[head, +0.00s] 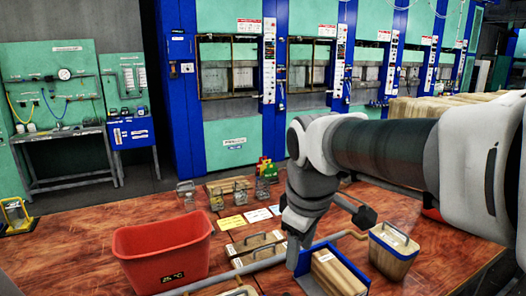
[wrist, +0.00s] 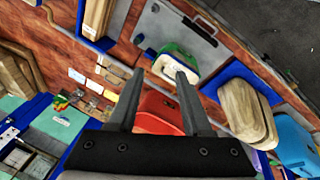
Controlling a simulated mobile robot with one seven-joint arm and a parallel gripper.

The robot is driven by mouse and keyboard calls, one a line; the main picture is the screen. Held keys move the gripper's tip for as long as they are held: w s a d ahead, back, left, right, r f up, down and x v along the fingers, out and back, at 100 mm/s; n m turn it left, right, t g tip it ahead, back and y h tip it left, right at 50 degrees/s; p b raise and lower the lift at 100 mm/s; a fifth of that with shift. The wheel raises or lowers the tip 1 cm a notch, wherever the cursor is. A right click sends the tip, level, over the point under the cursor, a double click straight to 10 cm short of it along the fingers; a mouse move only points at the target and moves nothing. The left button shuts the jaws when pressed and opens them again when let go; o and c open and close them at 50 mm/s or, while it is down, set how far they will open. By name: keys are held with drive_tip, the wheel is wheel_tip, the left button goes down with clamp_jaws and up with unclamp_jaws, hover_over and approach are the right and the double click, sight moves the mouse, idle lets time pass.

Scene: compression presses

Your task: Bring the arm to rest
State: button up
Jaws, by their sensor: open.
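In the wrist view my gripper (wrist: 160,75) is open, its two dark fingers spread with nothing between them. Beyond the fingers lie part of a red bin (wrist: 160,112) and a green and white item (wrist: 178,66), both at a distance. In the head view my arm comes in from the right over the red-brown table and bends down at the wrist, near its middle. The gripper's fingers cannot be made out clearly there.
A red bin (head: 163,255) stands on the table at left. Wooden blocks in a blue holder (head: 303,261) are under my wrist, and a lidded wooden box (head: 394,250) is to the right. Small metal-framed items (head: 228,188) stand behind. Blue and green presses (head: 234,120) line the back.

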drive_tip(key=s+d+f+m+t, duration=0.1)
drive_tip(key=s+d+m, duration=0.2)
drive_tip(key=s+m, duration=0.2)
drive_tip(key=s+d+f+m+t, duration=0.1)
drive_tip(key=s+d+m, duration=0.3)
drive_tip(key=s, duration=0.3)
drive_tip(key=shift+s+d+f+m, duration=0.15)
drive_tip(key=shift+d+f+m, duration=0.15)
drive_tip(key=shift+m, duration=0.4)
